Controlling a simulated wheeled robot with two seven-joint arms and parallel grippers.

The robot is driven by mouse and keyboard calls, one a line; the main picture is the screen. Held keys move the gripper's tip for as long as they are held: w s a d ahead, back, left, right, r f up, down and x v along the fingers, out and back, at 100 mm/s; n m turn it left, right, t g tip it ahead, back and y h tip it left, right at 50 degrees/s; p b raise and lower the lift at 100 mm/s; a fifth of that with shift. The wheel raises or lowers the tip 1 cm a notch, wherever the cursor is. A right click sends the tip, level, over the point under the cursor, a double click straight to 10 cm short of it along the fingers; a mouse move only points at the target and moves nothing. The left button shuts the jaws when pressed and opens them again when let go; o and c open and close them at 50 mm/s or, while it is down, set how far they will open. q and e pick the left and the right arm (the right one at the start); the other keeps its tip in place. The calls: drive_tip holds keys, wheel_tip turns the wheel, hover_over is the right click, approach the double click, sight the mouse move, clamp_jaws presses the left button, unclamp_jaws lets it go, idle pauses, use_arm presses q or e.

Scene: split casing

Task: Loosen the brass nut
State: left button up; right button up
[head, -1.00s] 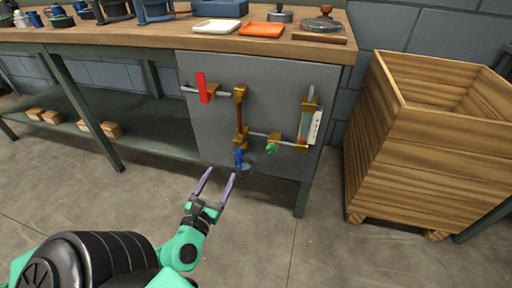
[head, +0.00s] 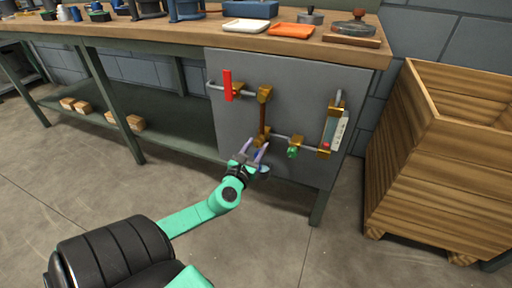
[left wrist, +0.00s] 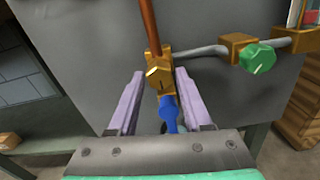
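The brass nut (left wrist: 158,76) is a six-sided piece at the bottom of a copper pipe (left wrist: 151,25), on a brass fitting. In the head view the brass nut (head: 260,140) is small and partly behind my gripper. My left gripper (head: 256,149) points up at this joint from below. Its two purple fingers are open, one on each side of the nut and of the blue handle (left wrist: 169,113) in the left wrist view. I see gaps between fingers and nut; nothing is gripped. My right gripper is not in view.
The pipework is on a grey panel (head: 300,88) under the workbench (head: 300,42). A green knob (left wrist: 258,57) and a grey pipe lie right of the nut. A red handle (head: 227,85) is higher left. A wooden crate (head: 430,165) stands right. The floor in front is clear.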

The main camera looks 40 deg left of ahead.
use_arm(q)
clamp_jaws()
